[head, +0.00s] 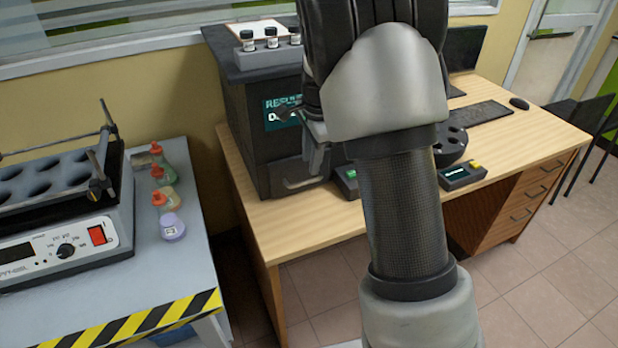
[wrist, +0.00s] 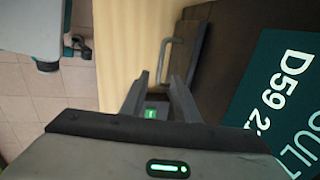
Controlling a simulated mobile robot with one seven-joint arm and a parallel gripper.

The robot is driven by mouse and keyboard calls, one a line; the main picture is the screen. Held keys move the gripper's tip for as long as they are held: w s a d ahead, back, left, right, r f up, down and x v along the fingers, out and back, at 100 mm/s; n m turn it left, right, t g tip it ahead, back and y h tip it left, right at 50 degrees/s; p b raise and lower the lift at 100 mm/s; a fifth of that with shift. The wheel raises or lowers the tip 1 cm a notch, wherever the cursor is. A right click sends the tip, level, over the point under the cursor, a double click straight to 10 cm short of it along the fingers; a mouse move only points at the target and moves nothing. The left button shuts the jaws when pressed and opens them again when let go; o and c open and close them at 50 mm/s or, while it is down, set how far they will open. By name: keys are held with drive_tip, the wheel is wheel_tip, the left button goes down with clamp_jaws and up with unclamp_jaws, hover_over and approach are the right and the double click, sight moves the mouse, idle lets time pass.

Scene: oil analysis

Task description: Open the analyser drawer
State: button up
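The analyser (head: 248,110) is a dark grey box on the wooden desk, with a lit result screen (head: 282,113) on its front. Its drawer handle (head: 303,184), a pale bar, shows low on the front in the head view. In the wrist view the handle (wrist: 165,62) is a thin metal bar on the drawer front (wrist: 197,48), just beyond my fingertips. My gripper (wrist: 160,82) is open and empty, with a gap between its fingers. In the head view my gripper (head: 316,150) is in front of the analyser, partly hidden by my arm.
Several capped vials (head: 272,38) stand in a rack on the analyser. Small devices (head: 463,174) sit on the desk (head: 320,230) near my arm. A shaker (head: 65,235) and several small bottles (head: 173,225) stand on the left table.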

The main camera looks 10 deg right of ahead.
sight(292, 162)
wheel_tip(292, 162, down, 6)
drive_tip(key=w+b, duration=0.1)
drive_tip(key=shift+w+f, duration=0.15)
drive_tip(key=shift+f, duration=0.05)
drive_tip(key=shift+a, duration=0.1)
clamp_jaws()
